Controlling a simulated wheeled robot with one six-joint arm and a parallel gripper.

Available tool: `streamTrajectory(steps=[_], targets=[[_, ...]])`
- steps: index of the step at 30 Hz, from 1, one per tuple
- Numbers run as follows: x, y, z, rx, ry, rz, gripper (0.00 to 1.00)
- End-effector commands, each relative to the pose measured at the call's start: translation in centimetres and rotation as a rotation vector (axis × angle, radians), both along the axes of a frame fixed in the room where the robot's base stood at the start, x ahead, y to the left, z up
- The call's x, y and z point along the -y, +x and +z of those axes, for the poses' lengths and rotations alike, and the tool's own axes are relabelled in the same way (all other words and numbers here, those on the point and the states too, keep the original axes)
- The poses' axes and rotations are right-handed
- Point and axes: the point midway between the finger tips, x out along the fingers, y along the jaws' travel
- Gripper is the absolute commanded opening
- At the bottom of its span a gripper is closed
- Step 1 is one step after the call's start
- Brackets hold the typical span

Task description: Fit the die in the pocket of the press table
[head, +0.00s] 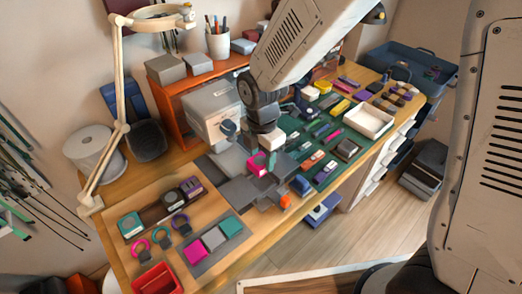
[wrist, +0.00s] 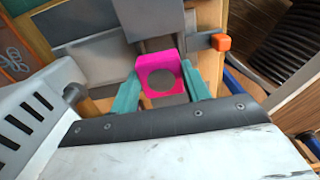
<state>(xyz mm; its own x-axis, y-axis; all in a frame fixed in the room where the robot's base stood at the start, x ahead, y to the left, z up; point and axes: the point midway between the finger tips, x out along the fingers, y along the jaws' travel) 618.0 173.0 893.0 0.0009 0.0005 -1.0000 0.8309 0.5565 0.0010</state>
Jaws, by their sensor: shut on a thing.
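The die is a magenta block with a round hole; it shows in the wrist view (wrist: 162,75) and in the head view (head: 258,163). My gripper (wrist: 162,92) is shut on it, with one teal finger at each side. The grey press table (head: 238,192) lies below and around the die in the head view, and its grey plates (wrist: 95,45) fill the upper part of the wrist view. The die is over or at the table; I cannot tell whether it touches. The pocket is not clearly visible, as the die and my gripper cover that area.
An orange knob (head: 285,201) sits at the table's front edge. A grey press body (head: 212,108) stands behind. A tray (head: 213,246) with magenta, grey and teal blocks lies front left, near a red bin (head: 157,280). A green mat (head: 325,165) with several small parts lies right.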

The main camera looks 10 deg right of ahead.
Motion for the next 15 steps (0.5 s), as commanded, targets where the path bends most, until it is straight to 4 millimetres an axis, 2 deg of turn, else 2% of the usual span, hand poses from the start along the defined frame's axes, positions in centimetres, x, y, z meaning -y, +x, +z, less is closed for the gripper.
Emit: streamTrajectory(steps=[15], targets=[[-0.2,-0.1,-4.2,-0.002,-0.002,0.004,0.20]])
